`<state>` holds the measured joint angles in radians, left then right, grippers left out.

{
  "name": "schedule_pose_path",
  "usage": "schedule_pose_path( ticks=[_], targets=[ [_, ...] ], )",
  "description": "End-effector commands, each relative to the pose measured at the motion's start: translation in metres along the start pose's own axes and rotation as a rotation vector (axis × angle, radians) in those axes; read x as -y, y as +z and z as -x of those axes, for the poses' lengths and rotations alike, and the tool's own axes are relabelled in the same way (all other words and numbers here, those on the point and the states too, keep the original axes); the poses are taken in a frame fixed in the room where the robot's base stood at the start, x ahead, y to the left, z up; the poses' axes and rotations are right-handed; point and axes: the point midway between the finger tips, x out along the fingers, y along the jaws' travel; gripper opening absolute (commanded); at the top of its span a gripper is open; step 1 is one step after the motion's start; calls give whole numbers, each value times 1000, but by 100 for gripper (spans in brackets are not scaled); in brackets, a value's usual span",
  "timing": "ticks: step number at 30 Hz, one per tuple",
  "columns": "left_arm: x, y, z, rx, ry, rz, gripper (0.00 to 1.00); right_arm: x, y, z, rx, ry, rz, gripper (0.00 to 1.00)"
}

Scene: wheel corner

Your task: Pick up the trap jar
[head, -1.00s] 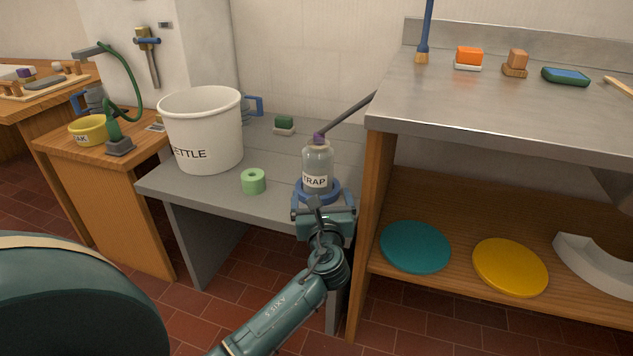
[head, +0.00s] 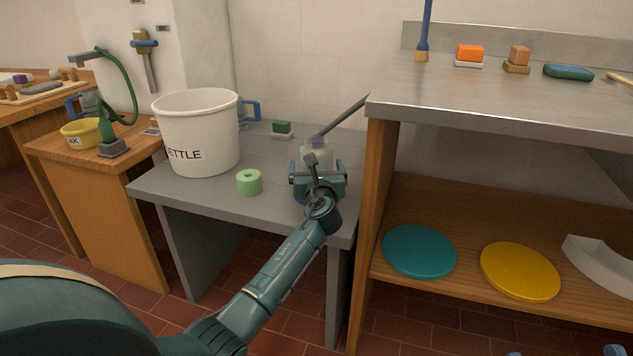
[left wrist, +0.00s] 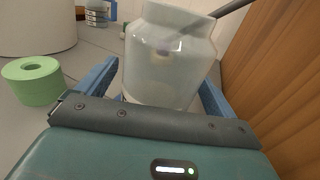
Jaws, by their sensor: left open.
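The trap jar (head: 317,150) is a pale, cloudy jar on the grey table beside the wooden side of the steel bench. In the head view my left gripper (head: 318,172) covers most of it, including its label. In the left wrist view the jar (left wrist: 168,60) stands upright straight ahead, with my open left gripper's (left wrist: 160,88) blue fingers to either side of its lower part. I cannot tell whether the fingers touch it. A dark rod (left wrist: 228,8) runs from near its top to the upper right. Small blue parts at the head view's bottom right may be my right gripper.
A green ring (head: 249,182) lies left of the jar, and a large white kettle bucket (head: 197,135) stands behind it. A green-and-white block (head: 282,129) sits further back. The bench's wooden side panel (head: 372,200) is close on the right.

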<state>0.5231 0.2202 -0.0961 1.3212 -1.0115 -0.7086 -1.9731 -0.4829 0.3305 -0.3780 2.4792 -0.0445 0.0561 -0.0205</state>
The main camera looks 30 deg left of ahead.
Motion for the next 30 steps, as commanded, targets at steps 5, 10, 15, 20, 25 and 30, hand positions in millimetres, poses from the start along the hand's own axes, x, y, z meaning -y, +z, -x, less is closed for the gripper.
schedule_pose_path(
  ticks=[5, 10, 15, 20, 25, 30],
  targets=[
    [0, 1, -5, 0, 0, -1, 93, -2, -4, -2, -25, -2, 17, 78],
    [0, 1, -5, 0, 0, -1, 89, -1, -4, -2, -23, -2, 16, 78],
    [0, 0, -4, -1, 0, -1, 75, -2, -3, -2, -22, -2, 16, 78],
    [0, 0, -4, -1, 0, 0, 62, -2, -3, -2, -22, -2, 16, 78],
    [0, 0, -4, -1, -1, 0, 48, -2, -3, -2, -22, -2, 16, 78],
    [0, 0, -4, -1, -1, 0, 34, -2, -3, -2, -22, -2, 16, 78]
  ],
)
